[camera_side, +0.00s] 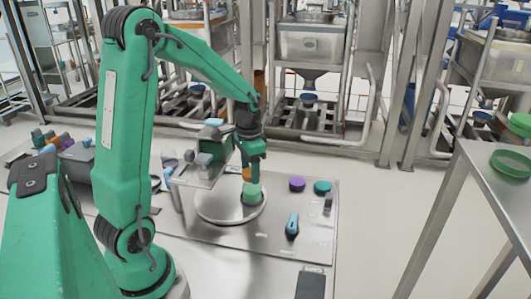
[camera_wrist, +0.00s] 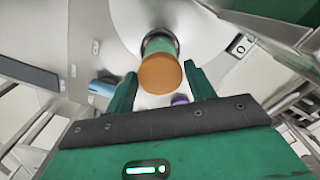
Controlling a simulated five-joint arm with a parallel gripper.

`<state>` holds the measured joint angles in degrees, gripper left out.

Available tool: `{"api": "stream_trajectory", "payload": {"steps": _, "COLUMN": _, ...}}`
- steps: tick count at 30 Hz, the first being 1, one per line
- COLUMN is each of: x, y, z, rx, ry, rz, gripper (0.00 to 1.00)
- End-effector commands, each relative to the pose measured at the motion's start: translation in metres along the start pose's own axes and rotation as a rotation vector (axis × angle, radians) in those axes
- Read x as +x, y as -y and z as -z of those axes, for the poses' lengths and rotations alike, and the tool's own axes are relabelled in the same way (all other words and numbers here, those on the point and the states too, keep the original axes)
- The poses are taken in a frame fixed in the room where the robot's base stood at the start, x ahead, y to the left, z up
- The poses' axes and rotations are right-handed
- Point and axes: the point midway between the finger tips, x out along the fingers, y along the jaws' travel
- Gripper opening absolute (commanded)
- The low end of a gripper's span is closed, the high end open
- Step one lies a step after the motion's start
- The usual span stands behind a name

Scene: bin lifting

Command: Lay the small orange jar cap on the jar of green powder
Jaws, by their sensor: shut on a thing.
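The small orange jar cap (camera_side: 246,174) is between the fingers of my gripper (camera_side: 251,166), which is shut on it. In the wrist view the cap (camera_wrist: 160,74) shows as an orange disc between the two dark green fingertips (camera_wrist: 162,80). The jar of green powder (camera_side: 253,193) stands upright on a round metal plate (camera_side: 230,213), directly below the cap. In the wrist view the jar (camera_wrist: 159,43) is partly hidden behind the cap. I cannot tell whether the cap touches the jar's rim.
A purple lid (camera_side: 297,183) and a teal lid (camera_side: 322,187) lie to the right on the metal worktop (camera_side: 262,240). A blue-handled object (camera_side: 292,224) lies in front of them. A small scale-like device (camera_side: 200,172) stands close left of the jar.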

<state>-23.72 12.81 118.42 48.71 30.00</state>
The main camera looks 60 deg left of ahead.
Motion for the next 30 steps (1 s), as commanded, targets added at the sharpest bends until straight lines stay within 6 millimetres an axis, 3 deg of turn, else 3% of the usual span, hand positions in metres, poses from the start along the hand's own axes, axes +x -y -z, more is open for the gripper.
{"api": "stream_trajectory", "payload": {"steps": 30, "x": 0.0058, "y": -0.0001, "z": 0.0000, "rx": 0.000, "ry": 0.000, "rz": 0.000, "gripper": 0.33}}
